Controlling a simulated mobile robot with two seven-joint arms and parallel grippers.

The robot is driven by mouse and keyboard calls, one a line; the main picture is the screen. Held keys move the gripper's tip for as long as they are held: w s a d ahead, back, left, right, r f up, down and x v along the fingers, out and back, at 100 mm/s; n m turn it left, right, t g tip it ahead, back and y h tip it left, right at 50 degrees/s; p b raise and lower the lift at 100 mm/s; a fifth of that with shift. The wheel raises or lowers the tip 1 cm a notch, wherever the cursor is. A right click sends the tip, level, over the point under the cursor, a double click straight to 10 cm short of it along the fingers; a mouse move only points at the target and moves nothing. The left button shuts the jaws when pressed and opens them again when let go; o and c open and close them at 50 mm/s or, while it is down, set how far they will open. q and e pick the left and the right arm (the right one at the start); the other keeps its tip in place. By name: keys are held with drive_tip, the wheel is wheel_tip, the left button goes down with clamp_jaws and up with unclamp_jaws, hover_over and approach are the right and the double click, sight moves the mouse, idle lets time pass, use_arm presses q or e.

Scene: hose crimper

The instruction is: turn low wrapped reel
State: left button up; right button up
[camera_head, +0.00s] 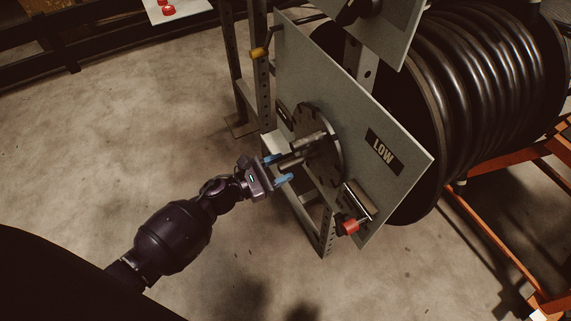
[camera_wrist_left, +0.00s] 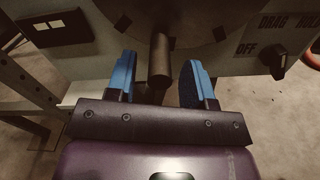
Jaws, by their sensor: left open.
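The panel marked LOW (camera_head: 410,188) stands in front of a large reel of black hose (camera_head: 490,70). A dark round disc (camera_head: 331,133) sits on the panel's face, with a grey bar-like handle (camera_head: 306,143) sticking out from it. My left gripper (camera_head: 280,169) is open, its blue fingers pointing at the handle. In the left wrist view a dark cylindrical grip (camera_wrist_left: 160,62) lies between the two blue fingers, with gaps visible on both sides. The disc's lower edge shows behind it. The right gripper is in neither view.
A selector knob (camera_wrist_left: 277,65) marked DRAG, HOLD and OFF sits right of the fingers in the wrist view. A red knob (camera_head: 348,227) is at the panel's lower edge. A metal post (camera_head: 262,90) stands left of the panel. Orange framing (camera_head: 500,245) is at right; open floor at left.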

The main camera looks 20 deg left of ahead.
use_arm(q)
drive_tip(key=v, duration=0.8)
drive_tip(key=shift+s+a+p, duration=0.25)
drive_tip(key=shift+s+p, duration=0.05)
